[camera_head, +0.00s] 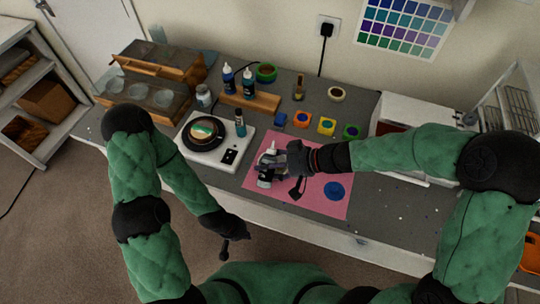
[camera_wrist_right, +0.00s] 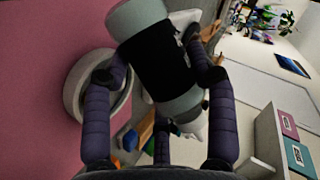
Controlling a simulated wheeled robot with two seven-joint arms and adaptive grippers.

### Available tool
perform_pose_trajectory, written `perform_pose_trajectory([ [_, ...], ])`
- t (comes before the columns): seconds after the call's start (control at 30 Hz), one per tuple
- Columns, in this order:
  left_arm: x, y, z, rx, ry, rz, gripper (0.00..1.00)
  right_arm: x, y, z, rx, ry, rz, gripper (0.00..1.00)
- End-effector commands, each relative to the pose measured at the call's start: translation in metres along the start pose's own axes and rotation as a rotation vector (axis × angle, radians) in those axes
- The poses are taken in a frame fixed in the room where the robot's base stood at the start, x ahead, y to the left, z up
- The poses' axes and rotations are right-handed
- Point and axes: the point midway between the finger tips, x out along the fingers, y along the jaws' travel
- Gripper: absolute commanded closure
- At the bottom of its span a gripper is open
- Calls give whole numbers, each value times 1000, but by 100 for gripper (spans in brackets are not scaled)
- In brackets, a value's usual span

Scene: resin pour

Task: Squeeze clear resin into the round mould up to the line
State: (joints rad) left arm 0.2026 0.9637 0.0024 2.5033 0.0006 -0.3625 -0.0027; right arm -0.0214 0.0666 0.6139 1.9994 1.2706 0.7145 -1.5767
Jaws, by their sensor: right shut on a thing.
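My right gripper (camera_head: 275,165) is shut on a grey bottle with a black label and a white nozzle, over the pink mat. In the right wrist view the two fingers (camera_wrist_right: 158,72) clasp the bottle (camera_wrist_right: 160,58) from both sides, and it lies slanted across the picture. A white round ring (camera_wrist_right: 73,92), likely the round mould, shows behind the left finger on the pink surface; bottle and finger hide part of it. The fill line and any resin cannot be made out. My left gripper (camera_head: 233,243) hangs in front of the bench; its jaws are too small to read.
The pink mat (camera_head: 318,160) bears a blue disc (camera_head: 334,190) and a small dark object (camera_head: 297,188). Dark bottles (camera_head: 228,78) and small coloured pots (camera_head: 327,125) stand behind. A white box (camera_head: 405,108) is right.

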Motion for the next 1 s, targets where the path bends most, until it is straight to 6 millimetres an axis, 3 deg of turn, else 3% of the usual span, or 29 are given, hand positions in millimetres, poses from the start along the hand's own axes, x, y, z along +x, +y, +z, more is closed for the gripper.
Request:
perform_pose_trajectory([
  [0.03, -11, 4, 0, 0, 0, 0, 100, -2, -4, -1, 21, -8, -8, 57],
  [0.4, -51, 18, 2, 0, 0, 0, 100, 3, -4, 10, 173, -70, -74, 57],
  [0.8, -42, 15, 2, 0, 0, 0, 100, 21, 12, 38, 601, -247, -255, 57],
  [1.0, -60, 22, 2, 0, 0, 0, 100, 10, -4, 26, 807, -331, -342, 57],
])
